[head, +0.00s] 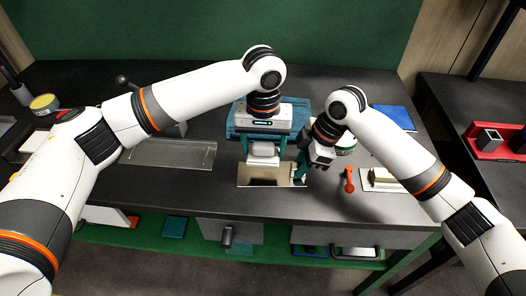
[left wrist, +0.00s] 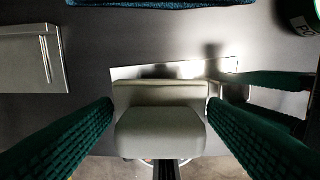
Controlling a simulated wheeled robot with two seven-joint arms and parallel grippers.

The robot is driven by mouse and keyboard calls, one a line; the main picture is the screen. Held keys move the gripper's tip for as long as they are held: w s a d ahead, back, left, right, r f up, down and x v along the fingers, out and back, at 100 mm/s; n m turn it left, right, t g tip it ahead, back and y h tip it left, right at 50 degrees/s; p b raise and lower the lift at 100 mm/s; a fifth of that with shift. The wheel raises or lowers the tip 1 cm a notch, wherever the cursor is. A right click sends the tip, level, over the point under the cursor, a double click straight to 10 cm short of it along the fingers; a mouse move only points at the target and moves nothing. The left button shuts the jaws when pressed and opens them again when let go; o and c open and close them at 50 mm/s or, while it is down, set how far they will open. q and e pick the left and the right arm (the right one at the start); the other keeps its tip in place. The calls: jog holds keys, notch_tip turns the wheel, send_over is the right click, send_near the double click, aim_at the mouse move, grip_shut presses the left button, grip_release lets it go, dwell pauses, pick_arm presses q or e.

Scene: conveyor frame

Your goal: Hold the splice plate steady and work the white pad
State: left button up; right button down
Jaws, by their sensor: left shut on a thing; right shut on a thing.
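The shiny splice plate (head: 262,181) lies flat at the table's front middle. In the left wrist view its bright surface (left wrist: 225,67) shows behind the white pad (left wrist: 160,132). My left gripper (head: 263,159) points down over the plate, shut on the white pad (head: 263,149), with a green finger on each side. The pad is at the plate; whether its underside touches cannot be told. My right gripper (head: 301,172) is at the plate's right end, shut on it; the exact grip is partly hidden. Its dark green fingers (left wrist: 248,86) also show in the left wrist view.
The table's front edge is close.

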pick_arm(q)
jog(key=shift+r, duration=1.3)
